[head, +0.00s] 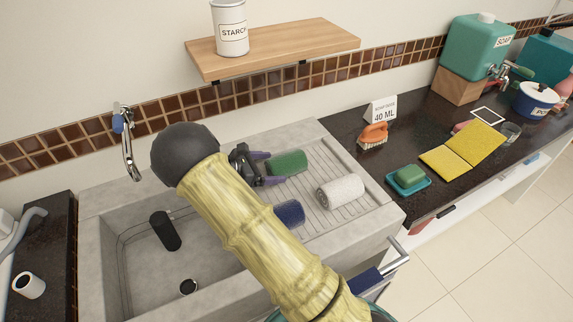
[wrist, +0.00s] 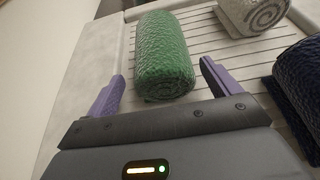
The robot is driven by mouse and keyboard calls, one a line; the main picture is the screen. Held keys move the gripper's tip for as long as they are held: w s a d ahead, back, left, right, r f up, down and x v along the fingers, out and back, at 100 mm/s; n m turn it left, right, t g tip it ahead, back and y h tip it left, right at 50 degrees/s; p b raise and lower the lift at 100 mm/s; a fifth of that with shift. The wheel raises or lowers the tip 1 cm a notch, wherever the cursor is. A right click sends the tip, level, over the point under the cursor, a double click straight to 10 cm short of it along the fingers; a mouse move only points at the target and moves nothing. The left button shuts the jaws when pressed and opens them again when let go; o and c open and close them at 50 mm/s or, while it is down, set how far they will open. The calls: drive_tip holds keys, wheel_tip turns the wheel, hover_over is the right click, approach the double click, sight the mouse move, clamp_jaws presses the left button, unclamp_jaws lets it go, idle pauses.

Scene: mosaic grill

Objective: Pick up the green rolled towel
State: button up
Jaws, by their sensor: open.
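The green rolled towel (head: 287,163) lies on the ribbed drainboard of the stone sink. In the wrist view the green rolled towel (wrist: 163,58) is straight ahead, its near end between the two purple fingers or just beyond them. My gripper (head: 262,168) is to its left in the head view, open, with nothing held. In the wrist view my gripper (wrist: 160,85) shows its fingers apart on either side of the towel's near end. I cannot tell whether the fingers touch it.
A white-grey rolled towel (head: 341,191) and a dark blue rolled towel (head: 290,213) lie nearby on the drainboard (head: 340,154). The sink basin (head: 135,265) holds a black cylinder (head: 164,231). A wooden shelf (head: 275,50) with a starch can (head: 230,28) hangs above.

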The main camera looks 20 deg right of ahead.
sight(281, 167)
drive_tip(key=x, duration=0.4)
drive_tip(key=shift+s+d, duration=0.1)
drive_tip(key=shift+s, duration=0.1)
drive_tip(key=c, duration=1.1)
